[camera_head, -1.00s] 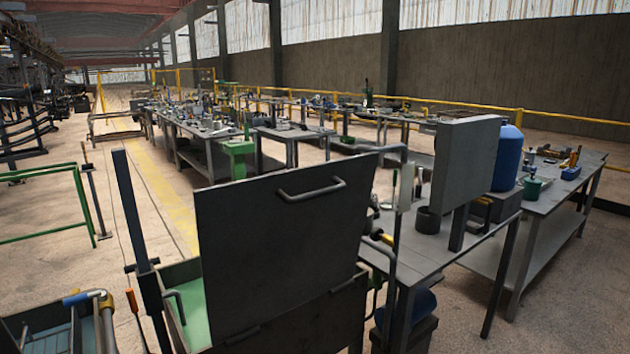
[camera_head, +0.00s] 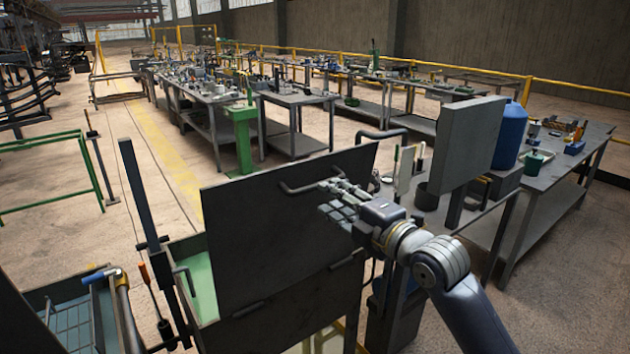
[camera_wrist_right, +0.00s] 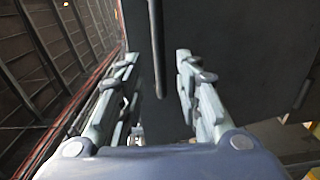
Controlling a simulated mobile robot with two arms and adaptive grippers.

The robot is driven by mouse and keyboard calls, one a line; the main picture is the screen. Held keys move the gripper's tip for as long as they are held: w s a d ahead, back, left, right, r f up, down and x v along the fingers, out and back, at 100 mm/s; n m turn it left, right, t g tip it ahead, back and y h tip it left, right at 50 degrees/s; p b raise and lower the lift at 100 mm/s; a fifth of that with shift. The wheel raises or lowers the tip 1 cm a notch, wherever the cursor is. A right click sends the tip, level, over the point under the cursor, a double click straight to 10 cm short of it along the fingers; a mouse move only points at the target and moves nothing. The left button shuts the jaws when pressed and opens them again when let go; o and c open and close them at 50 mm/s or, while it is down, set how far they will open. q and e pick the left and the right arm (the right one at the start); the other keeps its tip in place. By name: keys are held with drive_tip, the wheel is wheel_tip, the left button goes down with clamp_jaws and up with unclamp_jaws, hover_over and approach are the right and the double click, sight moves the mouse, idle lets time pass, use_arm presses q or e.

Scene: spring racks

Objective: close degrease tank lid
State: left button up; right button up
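The degrease tank (camera_head: 205,290) stands at the lower left of centre in the head view, with green inside showing at its left. Its dark lid (camera_head: 262,250) stands raised and upright, with a bar handle (camera_head: 300,189) near its top edge. My right gripper (camera_head: 325,195) is at the right end of this handle. In the right wrist view its two fingers (camera_wrist_right: 155,85) are spread apart, with the handle bar (camera_wrist_right: 157,45) between them and the lid (camera_wrist_right: 230,50) behind. The fingers do not appear closed on the bar. My left gripper is not in view.
A workbench (camera_head: 470,235) with a grey panel (camera_head: 470,145) and a blue container (camera_head: 509,136) stands to the right. A dark upright post (camera_head: 140,205) rises at the tank's left. A tray with tools (camera_head: 70,310) is at lower left.

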sight(315, 187)
drive_tip(key=shift+p+x, duration=1.1)
drive_tip(key=shift+x, duration=2.5)
clamp_jaws()
